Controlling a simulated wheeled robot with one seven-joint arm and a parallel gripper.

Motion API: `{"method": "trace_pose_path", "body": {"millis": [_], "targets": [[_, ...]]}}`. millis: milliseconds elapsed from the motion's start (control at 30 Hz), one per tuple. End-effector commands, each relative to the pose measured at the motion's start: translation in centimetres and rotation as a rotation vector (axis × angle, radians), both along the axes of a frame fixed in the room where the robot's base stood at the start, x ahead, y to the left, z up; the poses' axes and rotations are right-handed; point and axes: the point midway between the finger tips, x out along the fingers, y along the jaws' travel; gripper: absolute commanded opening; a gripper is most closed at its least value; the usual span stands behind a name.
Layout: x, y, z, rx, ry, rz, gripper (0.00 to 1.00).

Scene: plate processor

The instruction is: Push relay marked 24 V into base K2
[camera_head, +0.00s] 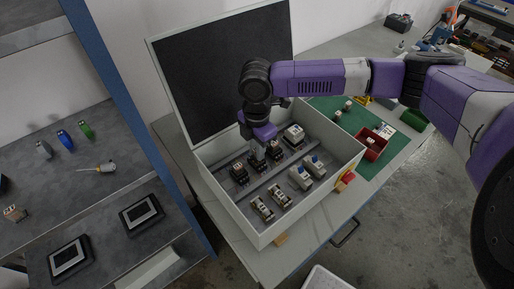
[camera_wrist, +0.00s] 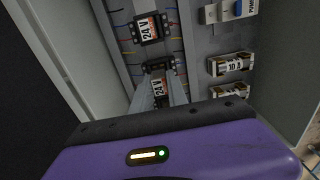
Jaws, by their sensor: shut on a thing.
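My gripper (camera_wrist: 161,92) reaches down into the open cabinet and is shut on a relay (camera_wrist: 158,87) with an orange and white label reading 24 V. Just above it in the wrist view is a dark relay base (camera_wrist: 159,65), very close to the held relay; whether they touch I cannot tell. Another relay labelled 24 V (camera_wrist: 149,28) sits farther up the same row. In the head view my gripper (camera_head: 257,154) is over the back row, and its fingers and the held relay are mostly hidden. No K2 marking is readable.
The cabinet (camera_head: 220,201) has raised walls and an open dark lid (camera_head: 224,72). A front row holds several devices, including a white breaker (camera_head: 300,178). Coloured wires run beside the bases. A red bin (camera_head: 371,144) stands on the green mat to the right.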

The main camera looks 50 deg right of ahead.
Motion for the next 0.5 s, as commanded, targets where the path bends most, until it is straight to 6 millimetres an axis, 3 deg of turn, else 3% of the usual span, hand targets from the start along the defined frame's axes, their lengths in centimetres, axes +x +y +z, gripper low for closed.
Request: {"method": "trace_pose_path", "body": {"millis": [500], "targets": [[0.02, -0.03, -0.33, 0.0, -0.001, -0.001, 0.0]]}}
